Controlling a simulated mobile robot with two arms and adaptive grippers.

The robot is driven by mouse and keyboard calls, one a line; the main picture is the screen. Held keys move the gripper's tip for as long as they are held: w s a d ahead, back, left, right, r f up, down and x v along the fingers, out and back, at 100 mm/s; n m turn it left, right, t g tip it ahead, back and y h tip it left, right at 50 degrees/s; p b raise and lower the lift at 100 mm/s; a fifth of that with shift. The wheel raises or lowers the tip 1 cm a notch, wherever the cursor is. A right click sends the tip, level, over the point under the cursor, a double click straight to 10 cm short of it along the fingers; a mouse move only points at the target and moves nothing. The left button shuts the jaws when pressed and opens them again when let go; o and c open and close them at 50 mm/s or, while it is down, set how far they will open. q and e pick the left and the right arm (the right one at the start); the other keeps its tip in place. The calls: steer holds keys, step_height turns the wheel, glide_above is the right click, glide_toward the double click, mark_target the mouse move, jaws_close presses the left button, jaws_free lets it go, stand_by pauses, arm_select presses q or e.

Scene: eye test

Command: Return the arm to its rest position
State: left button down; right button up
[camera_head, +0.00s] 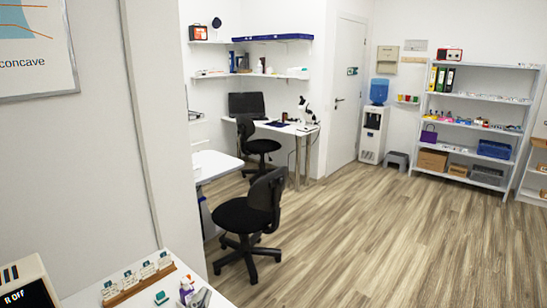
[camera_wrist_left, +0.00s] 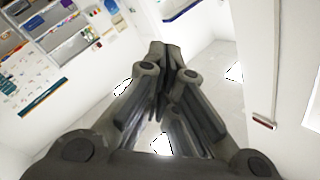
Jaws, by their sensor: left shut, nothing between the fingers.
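My left gripper (camera_wrist_left: 165,52) fills the middle of the left wrist view. Its dark grey fingers come together at the tips, shut and empty. The blurred room lies behind the fingertips, and nothing touches them. In the head view I cannot clearly make out either arm. My right gripper is in neither view.
A white counter (camera_head: 78,297) at the lower left holds a row of small cards (camera_head: 140,278), a bottle (camera_head: 186,290) and a device with a lit display (camera_head: 25,285). Black office chairs (camera_head: 245,215) stand by desks. A shelf rack (camera_head: 470,128) is at the right. The wood floor (camera_head: 400,245) is clear.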

arm_select(q)
steer(key=s+a+f+n+g+y, duration=0.2)
steer(key=s+a+f+n+g, duration=0.15)
steer(key=s+f, duration=0.3)
steer(key=s+a+f+n+g+y, duration=0.2)
steer(key=s+a+f+n+g, duration=0.1)
steer(key=s+f+g, duration=0.3)
steer(key=s+d+f+g+h, duration=0.1)
steer(key=s+f+g, duration=0.25)
steer(key=s, duration=0.35)
steer(key=s+d+f+g+h, duration=0.15)
steer(key=s+f, duration=0.25)
steer(key=s, duration=0.4)
step_height(320, 180, down, 26)
steer(key=g+b, duration=0.1)
steer(key=g, duration=0.1)
steer(key=s+a+f, duration=0.2)
steer(key=s+f, duration=0.6)
steer(key=f, duration=0.1)
steer(key=s+a+f+y+b, duration=0.1)
steer(key=s+a+f, duration=0.1)
steer(key=s+f, duration=0.7)
steer(key=shift+s+f+g, duration=0.15)
steer(key=shift+s+g, duration=0.05)
steer(key=shift+g, duration=0.25)
